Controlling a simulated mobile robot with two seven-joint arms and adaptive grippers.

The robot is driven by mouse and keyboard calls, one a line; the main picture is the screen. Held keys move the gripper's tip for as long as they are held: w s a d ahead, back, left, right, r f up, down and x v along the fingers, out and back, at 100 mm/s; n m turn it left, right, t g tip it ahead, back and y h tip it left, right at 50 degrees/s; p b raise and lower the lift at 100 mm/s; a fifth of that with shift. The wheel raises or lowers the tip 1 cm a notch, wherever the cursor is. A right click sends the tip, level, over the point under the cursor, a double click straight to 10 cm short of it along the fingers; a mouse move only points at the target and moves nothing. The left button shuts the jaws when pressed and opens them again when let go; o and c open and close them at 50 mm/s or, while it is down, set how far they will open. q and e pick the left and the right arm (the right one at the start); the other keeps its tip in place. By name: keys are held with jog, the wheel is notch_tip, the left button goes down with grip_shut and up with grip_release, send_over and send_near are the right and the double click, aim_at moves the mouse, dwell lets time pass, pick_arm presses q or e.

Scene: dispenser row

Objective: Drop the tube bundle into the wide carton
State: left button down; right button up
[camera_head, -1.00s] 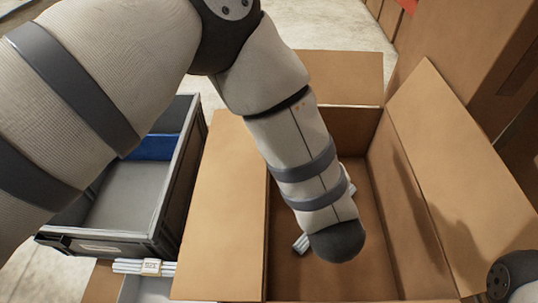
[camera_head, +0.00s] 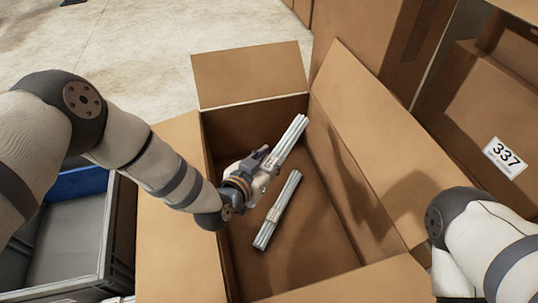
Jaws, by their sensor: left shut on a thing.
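A bundle of white tubes with a label band (camera_head: 287,144) is held in my left gripper (camera_head: 266,168). The gripper is shut on it, and the bundle slants up to the right, over the inside of the wide open carton (camera_head: 180,225). A second, similar white tube bundle (camera_head: 277,210) lies inside the carton, apart from the gripper and just below it in the picture. The carton's flaps are folded outward. My right arm comes in at the right edge, but its gripper is not in view.
A grey crate (camera_head: 117,235) with a blue part inside (camera_head: 75,184) stands left of the carton. Closed cartons stand at the right, one with a "337" label (camera_head: 505,157). Bare concrete floor (camera_head: 170,50) lies beyond the carton.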

pick_arm(q)
notch_tip(320, 180, down, 3)
jog(key=shift+f+b, duration=0.1)
jog(key=shift+b, duration=0.7)
jog(key=shift+r, duration=0.25)
jog(key=c, duration=1.1)
grip_release()
jog(key=v, duration=1.1)
jog(key=shift+s+a, duration=0.15)
jog(key=shift+s, duration=0.1)
jog(key=shift+s+a+r, duration=0.1)
jog(key=shift+s+r, duration=0.05)
